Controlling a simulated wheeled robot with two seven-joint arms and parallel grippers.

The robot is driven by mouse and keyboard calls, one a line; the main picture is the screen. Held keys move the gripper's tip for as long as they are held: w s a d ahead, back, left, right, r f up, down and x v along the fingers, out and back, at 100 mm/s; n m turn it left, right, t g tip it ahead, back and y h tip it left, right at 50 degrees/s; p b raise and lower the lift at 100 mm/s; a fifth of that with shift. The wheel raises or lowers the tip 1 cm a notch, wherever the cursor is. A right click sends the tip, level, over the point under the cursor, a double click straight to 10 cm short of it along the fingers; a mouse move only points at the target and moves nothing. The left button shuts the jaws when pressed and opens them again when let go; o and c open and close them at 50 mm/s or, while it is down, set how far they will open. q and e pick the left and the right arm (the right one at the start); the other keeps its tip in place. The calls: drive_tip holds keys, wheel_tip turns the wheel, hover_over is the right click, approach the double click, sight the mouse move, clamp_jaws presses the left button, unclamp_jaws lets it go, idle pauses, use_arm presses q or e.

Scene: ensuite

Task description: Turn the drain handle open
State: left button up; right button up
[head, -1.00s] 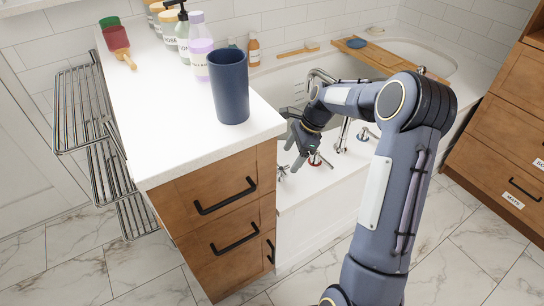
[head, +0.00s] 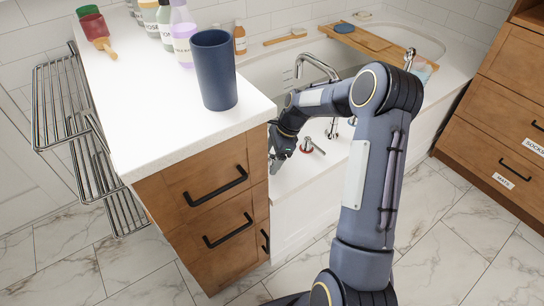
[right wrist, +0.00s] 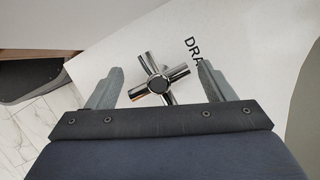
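The drain handle (right wrist: 160,81) is a chrome cross-shaped knob on the white tub deck. Black lettering "DRA" (right wrist: 193,52) shows beside it, the rest covered by my gripper. My right gripper (right wrist: 159,68) is open, with one grey finger on each side of the handle in the right wrist view. Gaps show between the fingers and the handle's arms; I cannot tell the depth between them. In the head view my right gripper (head: 277,157) is low by the cabinet corner and largely hides the handle. My left gripper is not in view.
A red-ringed handle (head: 310,146) and another chrome fitting (head: 332,128) stand close by on the deck. The spout (head: 318,65) arches behind my arm. The wooden cabinet (head: 215,205), with a blue cup (head: 214,70) on top, is close on the left.

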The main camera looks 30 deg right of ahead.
drive_tip(key=c, duration=1.1)
drive_tip(key=shift+c, duration=0.2)
